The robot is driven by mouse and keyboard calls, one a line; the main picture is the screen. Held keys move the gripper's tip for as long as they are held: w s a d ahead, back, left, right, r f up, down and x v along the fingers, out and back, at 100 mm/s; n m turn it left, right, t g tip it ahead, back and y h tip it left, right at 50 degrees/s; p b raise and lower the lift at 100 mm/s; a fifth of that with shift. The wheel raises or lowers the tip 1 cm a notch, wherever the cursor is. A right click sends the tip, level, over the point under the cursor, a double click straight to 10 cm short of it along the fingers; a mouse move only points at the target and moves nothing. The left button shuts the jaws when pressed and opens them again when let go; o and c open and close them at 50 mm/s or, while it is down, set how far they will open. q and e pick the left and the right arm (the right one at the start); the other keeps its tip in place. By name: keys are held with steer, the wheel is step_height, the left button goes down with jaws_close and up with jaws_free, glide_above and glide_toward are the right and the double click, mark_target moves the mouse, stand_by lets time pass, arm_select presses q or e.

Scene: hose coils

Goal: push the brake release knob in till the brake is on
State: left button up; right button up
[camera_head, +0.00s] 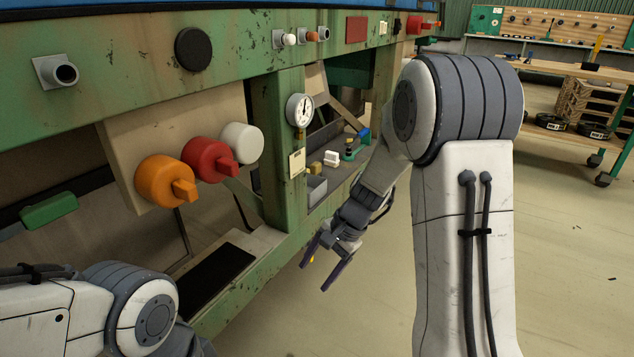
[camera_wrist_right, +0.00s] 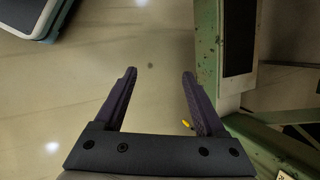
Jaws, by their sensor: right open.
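An orange knob (camera_head: 166,182), a red knob (camera_head: 208,160) and a white knob (camera_head: 241,143) stand in a row on a beige panel (camera_head: 125,150) under the green beam. No readable label shows which is the brake release knob. How far each is pushed in cannot be told. My right gripper (camera_head: 316,274) is open and empty, pointing down, below and right of the knobs and apart from them. In the right wrist view its spread fingers (camera_wrist_right: 158,73) are above bare floor. My left arm enters at lower left; its gripper is not in view.
The green frame (camera_head: 275,150) carries a round gauge (camera_head: 300,110) and a tag (camera_head: 297,163). A grey bin (camera_head: 316,190) and small parts sit inside it. In the wrist view a green frame (camera_wrist_right: 209,40) is close right of the fingers. Open floor (camera_head: 560,220) lies right.

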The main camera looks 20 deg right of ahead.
steer(key=w+d+m+t+y, duration=0.35)
steer(key=w+m, duration=0.25)
steer(key=w, duration=0.3)
steer(key=m+t+y, duration=0.3)
steer(key=m+t, duration=0.6)
steer(key=m, duration=0.1)
glide_toward(319, 168)
steer(key=shift+h, duration=0.25)
steer(key=b+x, duration=0.2)
steer(key=x, duration=0.7)
steer(key=shift+w+a+r, duration=0.1)
steer(key=shift+w+a, duration=0.1)
steer(key=shift+a, duration=0.1)
steer(key=shift+c, duration=0.3)
jaws_close()
